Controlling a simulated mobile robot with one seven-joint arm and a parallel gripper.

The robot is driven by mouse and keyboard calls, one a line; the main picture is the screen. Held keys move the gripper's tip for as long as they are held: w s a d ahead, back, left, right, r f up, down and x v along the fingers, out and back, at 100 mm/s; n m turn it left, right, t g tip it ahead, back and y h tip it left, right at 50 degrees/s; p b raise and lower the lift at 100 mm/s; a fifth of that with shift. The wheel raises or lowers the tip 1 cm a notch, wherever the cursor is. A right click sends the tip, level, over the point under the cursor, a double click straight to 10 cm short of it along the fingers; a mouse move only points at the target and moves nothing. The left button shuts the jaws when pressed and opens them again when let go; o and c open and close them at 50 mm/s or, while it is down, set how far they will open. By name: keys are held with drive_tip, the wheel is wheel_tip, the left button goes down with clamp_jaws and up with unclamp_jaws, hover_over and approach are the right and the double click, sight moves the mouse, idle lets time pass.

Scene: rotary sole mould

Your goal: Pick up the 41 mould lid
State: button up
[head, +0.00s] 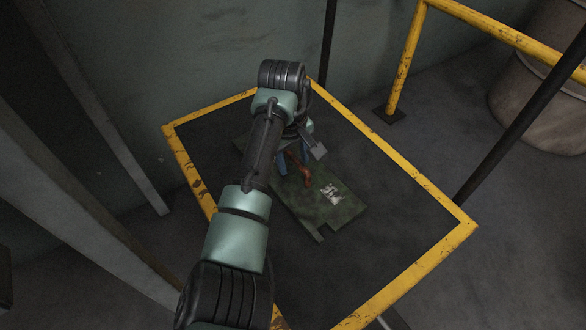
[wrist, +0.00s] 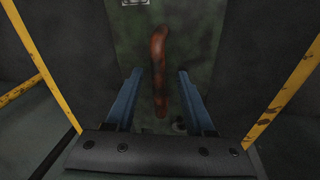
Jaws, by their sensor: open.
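The mould lid (head: 318,210) is a dark green mottled plate with a notch at its near edge and a pale marking, seen in the head view, lying flat. It also fills the middle of the wrist view (wrist: 195,45). A reddish-brown handle (wrist: 159,70) stands on it; it shows in the head view (head: 306,175) too. My gripper (wrist: 160,75) is open, its two blue fingers on either side of the handle's near part, apart from it. In the head view my gripper (head: 294,168) is over the lid's far half. My arm hides part of the lid's left side.
The lid lies on a dark table top (head: 390,215) with a worn yellow rim (head: 420,262). A yellow railing (head: 404,60) and a pale drum (head: 545,105) stand at the right back. A wall is behind. The table's right side is clear.

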idle(0.3)
clamp_jaws()
idle(0.4)
idle(0.8)
drive_tip(key=shift+w+r, duration=0.1)
drive_tip(key=shift+w, duration=0.05)
